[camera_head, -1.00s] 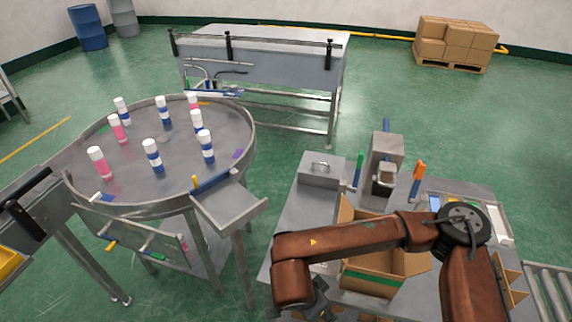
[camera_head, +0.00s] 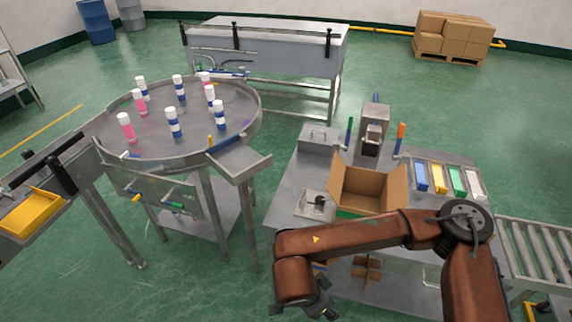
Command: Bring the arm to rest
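My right arm (camera_head: 345,235) reaches in from the lower right, bent at the elbow, with its forearm running left across the front of the steel workbench. My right gripper (camera_head: 322,304) hangs at the bottom edge, dark and partly cut off by the frame. Its fingers are too small and hidden to tell whether they are apart, and I see nothing clearly held in it. My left arm and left gripper are not in view.
An open cardboard box (camera_head: 371,188) stands on the workbench (camera_head: 284,196) beyond my forearm, near coloured trays (camera_head: 438,178). A round steel table (camera_head: 190,145) with several capped bottles is at left. A roller conveyor (camera_head: 540,258) is at right. Green floor lies between.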

